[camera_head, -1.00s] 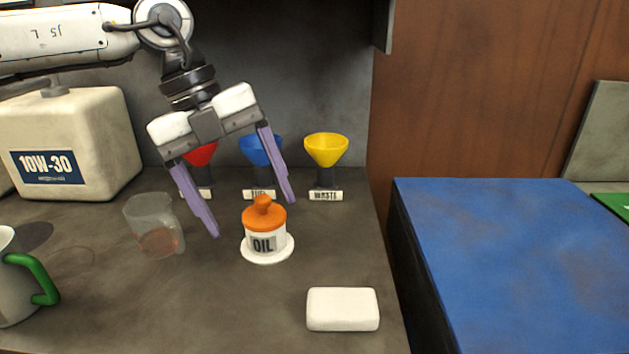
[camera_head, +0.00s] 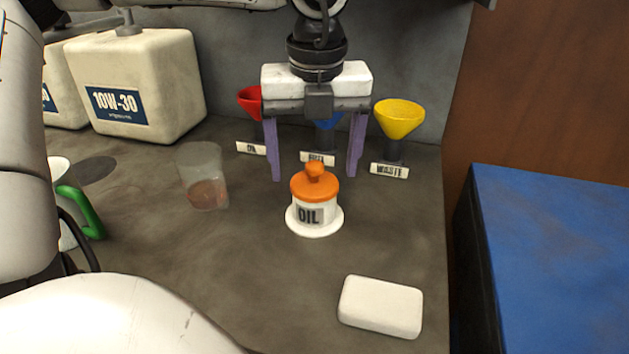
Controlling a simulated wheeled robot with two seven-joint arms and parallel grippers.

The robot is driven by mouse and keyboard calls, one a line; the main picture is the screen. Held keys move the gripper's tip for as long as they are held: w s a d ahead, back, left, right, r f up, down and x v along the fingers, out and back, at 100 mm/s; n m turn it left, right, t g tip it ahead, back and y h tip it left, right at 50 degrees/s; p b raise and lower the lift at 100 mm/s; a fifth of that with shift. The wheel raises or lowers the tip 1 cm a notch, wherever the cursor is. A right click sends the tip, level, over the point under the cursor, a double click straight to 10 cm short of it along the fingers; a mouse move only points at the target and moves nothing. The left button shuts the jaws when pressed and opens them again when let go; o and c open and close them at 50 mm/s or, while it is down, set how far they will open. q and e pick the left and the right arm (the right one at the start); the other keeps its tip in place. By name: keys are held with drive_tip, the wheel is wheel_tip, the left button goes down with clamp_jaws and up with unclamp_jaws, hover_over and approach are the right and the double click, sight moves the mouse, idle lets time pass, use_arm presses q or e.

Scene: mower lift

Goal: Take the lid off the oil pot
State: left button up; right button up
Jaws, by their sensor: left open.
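The oil pot (camera_head: 311,213) is a small white pot labelled OIL, standing upright on a white saucer-like base on the bench. Its orange lid (camera_head: 315,186) with a round knob sits on top of it. My left gripper (camera_head: 314,178) is open with its two purple fingers pointing down, spread wide. The fingers appear behind and above the pot, one to each side of the lid's knob, and hold nothing. I cannot tell whether they touch the lid; they look apart from it. My right gripper is not in view.
Red (camera_head: 251,102), blue (camera_head: 328,124) and yellow (camera_head: 400,118) funnels stand behind. A clear beaker (camera_head: 204,176) and a green-handled mug (camera_head: 88,212) are left, a 10W-30 canister (camera_head: 150,75) back left. A white block (camera_head: 381,306) lies front right. A blue-topped box (camera_head: 560,260) is right.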

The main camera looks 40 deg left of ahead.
use_arm(q)
drive_tip(key=shift+w+f, duration=0.1)
drive_tip(key=shift+f, duration=0.6)
drive_tip(key=c, duration=1.1)
drive_tip(key=shift+r, duration=0.1)
